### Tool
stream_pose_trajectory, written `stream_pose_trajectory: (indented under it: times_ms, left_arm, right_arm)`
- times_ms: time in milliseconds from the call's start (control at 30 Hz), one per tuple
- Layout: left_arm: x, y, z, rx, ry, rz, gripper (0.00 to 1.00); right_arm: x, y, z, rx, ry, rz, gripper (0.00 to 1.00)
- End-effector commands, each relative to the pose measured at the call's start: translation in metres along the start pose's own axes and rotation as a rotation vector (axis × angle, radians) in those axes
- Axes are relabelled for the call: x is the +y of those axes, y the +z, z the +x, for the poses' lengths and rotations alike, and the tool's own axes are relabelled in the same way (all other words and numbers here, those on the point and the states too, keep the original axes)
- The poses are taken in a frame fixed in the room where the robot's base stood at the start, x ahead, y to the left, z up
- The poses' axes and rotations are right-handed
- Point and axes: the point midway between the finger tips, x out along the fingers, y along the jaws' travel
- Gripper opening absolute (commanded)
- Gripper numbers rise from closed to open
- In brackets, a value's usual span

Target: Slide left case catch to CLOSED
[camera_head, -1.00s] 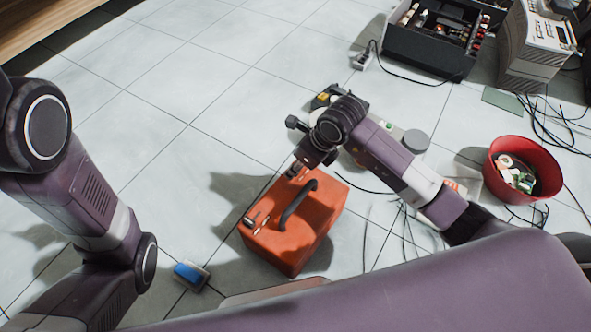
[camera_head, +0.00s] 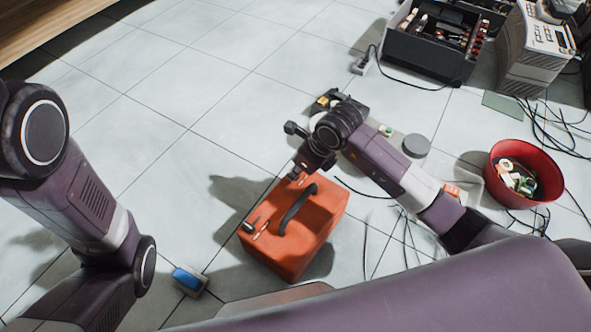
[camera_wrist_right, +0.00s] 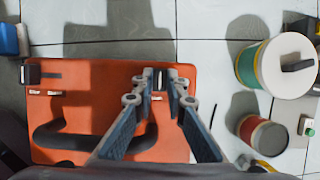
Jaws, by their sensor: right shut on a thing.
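An orange case (camera_head: 315,235) with a dark handle (camera_head: 297,208) lies on the tiled floor. In the right wrist view, the case (camera_wrist_right: 85,105) has two catches along its far edge. One catch (camera_wrist_right: 31,74), a dark block beside a slot, is near the left corner and free. The other catch (camera_wrist_right: 158,83) is between the fingertips of my right gripper (camera_wrist_right: 159,82), which is shut on it. In the head view my right gripper (camera_head: 300,174) is at the case's far corner. Which catch is the case's own left is unclear. My left arm shows, but its gripper is out of view.
A blue-topped block (camera_head: 189,280) lies left of the case. A red bowl (camera_head: 540,190) with small items, loose cables and a black toolbox (camera_head: 425,58) are to the right. Jars (camera_wrist_right: 275,65) stand beside the case. The floor at left is clear.

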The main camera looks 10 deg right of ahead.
Motion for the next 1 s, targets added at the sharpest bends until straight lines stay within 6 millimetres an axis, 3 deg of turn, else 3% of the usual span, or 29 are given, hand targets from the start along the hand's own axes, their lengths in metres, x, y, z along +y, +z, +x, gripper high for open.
stream_pose_trajectory:
  times_ms: [300, 567, 600, 733, 1000]
  left_arm:
    - [-0.001, 0.002, 0.006, -0.001, 0.0, 0.0, 0.3]
    - [-0.001, 0.002, 0.005, -0.001, 0.0, 0.0, 0.3]
    - [-0.001, 0.002, 0.005, -0.001, 0.0, 0.0, 0.3]
    - [-0.001, 0.002, 0.005, -0.002, 0.0, 0.001, 0.3]
    - [-0.002, 0.004, 0.004, -0.008, -0.004, 0.001, 0.3]
  right_arm:
    - [-0.034, 0.0, -0.001, 0.001, -0.002, 0.0, 0.0]
    - [-0.037, 0.0, -0.001, -0.001, -0.006, 0.0, 0.0]
    - [-0.037, 0.0, -0.001, -0.002, -0.006, 0.0, 0.15]
    - [-0.036, 0.0, 0.0, -0.001, -0.005, 0.0, 0.3]
    - [-0.035, 0.0, -0.001, -0.001, -0.002, 0.0, 0.3]
